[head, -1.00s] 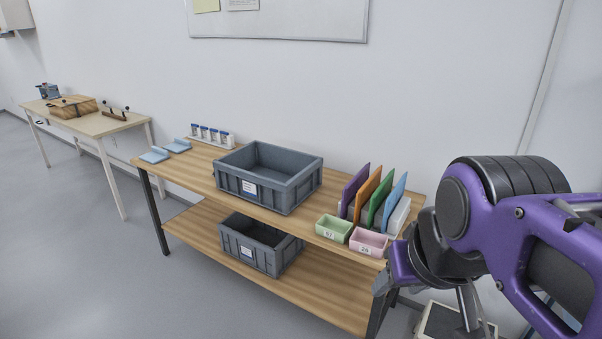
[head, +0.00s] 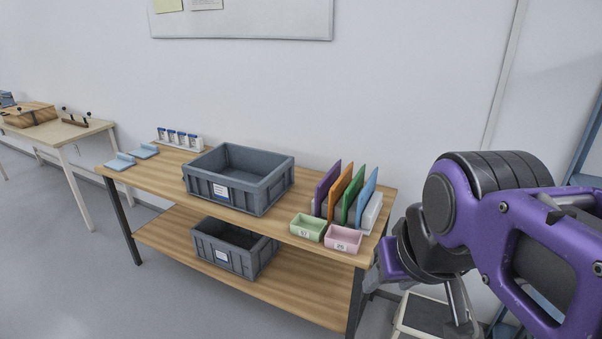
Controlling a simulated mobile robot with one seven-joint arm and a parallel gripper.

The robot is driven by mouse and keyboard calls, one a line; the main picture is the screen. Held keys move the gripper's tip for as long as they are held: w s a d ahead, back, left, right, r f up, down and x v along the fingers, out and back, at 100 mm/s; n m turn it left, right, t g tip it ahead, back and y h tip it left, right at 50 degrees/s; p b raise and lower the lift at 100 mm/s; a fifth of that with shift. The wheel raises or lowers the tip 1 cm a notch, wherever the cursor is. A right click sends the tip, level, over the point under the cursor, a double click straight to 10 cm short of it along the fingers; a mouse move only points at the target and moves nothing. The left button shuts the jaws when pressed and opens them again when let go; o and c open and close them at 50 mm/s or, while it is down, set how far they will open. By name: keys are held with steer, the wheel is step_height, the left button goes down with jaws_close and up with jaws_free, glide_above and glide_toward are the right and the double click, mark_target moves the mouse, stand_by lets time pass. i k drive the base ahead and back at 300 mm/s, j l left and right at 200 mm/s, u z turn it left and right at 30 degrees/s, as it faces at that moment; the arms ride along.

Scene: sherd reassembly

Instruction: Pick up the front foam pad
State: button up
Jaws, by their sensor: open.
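Two light blue foam pads lie at the left end of the wooden workbench. The front foam pad (head: 120,162) is nearer the bench's left front corner, with a raised part along its far side. The other foam pad (head: 145,151) lies just behind it to the right. My gripper (head: 378,272) is at the lower right, at the end of my purple arm and partly hidden by it. It is open, far from the pads, beyond the bench's right end; I see nothing held.
The workbench (head: 172,185) carries a grey crate (head: 226,202), a rack of vials (head: 180,139), green (head: 307,229) and pink (head: 343,241) bins, and upright coloured panels (head: 345,190). Another crate (head: 223,255) sits on the lower shelf. Open floor (head: 60,285) lies at front left.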

mark_target(123, 161)
steer(key=i+j, duration=0.2)
steer(key=j, duration=0.15)
steer(key=i+j, duration=0.2)
steer(key=j, duration=0.15)
steer(key=i+j, duration=0.2)
steer(key=j, duration=0.15)
steer(key=i+j+z, duration=0.1)
steer(key=j, duration=0.3)
steer(key=i+j, duration=0.45)
steer(key=j, duration=0.3)
steer(key=i+j, duration=0.2)
steer(key=j, duration=0.15)
steer(key=i+j, duration=0.15)
steer(key=j, duration=0.25)
steer(key=i+j+z, duration=0.1)
steer(key=j, duration=0.3)
steer(key=i+j, duration=0.2)
steer(key=j, duration=0.2)
steer(key=i+j+z, duration=0.1)
steer(key=j, duration=0.35)
steer(key=i+j, duration=0.2)
steer(key=j, duration=0.2)
steer(key=i+j, duration=0.1)
steer(key=j, duration=0.3)
steer(key=z, duration=0.05)
